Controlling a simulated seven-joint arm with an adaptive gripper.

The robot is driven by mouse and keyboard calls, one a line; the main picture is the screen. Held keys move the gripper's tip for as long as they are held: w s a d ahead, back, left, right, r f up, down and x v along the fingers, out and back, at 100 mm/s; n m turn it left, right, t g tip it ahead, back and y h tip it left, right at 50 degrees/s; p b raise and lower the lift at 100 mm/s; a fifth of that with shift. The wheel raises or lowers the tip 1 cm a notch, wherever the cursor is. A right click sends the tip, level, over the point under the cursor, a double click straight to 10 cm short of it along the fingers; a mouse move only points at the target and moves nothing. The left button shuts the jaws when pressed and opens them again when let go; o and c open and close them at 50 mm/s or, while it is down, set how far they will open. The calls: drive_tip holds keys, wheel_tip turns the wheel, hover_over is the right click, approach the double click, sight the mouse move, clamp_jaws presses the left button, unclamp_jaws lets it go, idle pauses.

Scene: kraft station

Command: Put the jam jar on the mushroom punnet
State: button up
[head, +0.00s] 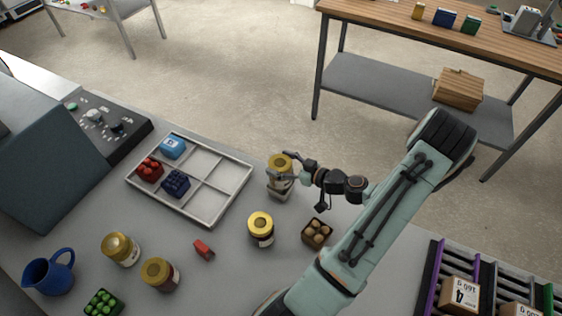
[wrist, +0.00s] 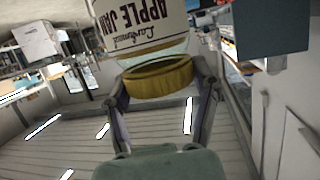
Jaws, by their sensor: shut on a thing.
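My gripper (head: 283,176) is shut on a jam jar (head: 279,161) with a gold lid, beside the right corner of the divided tray. In the wrist view the jam jar (wrist: 158,76) shows its gold lid between the fingers and a pale label reading "APPLE JAM", upside down in the picture. I cannot tell whether its base touches the table. The mushroom punnet (head: 317,233), a small brown box with several round brown mushrooms, stands on the table below and right of my gripper in the head view. Nothing rests on it.
Another gold-lidded jar (head: 261,229) stands just left of the punnet. Two more jars (head: 121,248) (head: 160,274), a red object (head: 204,250), a blue jug (head: 48,273) and a green punnet (head: 103,303) are further left. The divided tray (head: 222,198) has empty compartments. A slatted rack (head: 432,275) is right.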

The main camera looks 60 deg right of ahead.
drive_tip(key=o, duration=1.2)
drive_tip(key=shift+o, duration=0.2)
drive_tip(key=v, duration=1.2)
drive_tip(key=w+a+r+n+g+y, duration=0.4)
drive_tip(key=w+a+g+y, duration=0.45)
drive_tip(key=w+a, duration=0.55)
drive_tip(key=s+a+r+g+h, duration=0.2)
drive_tip(key=s+a+r+g, duration=0.1)
drive_tip(key=a, duration=0.6)
drive_tip(key=s+a+r+m+g+h, duration=0.1)
drive_tip(key=s+a+r+g+h, duration=0.2)
drive_tip(key=a, duration=0.6)
drive_tip(key=shift+s+r+h, duration=0.2)
drive_tip(key=shift+s+h, duration=0.15)
drive_tip(key=shift+s, duration=0.6)
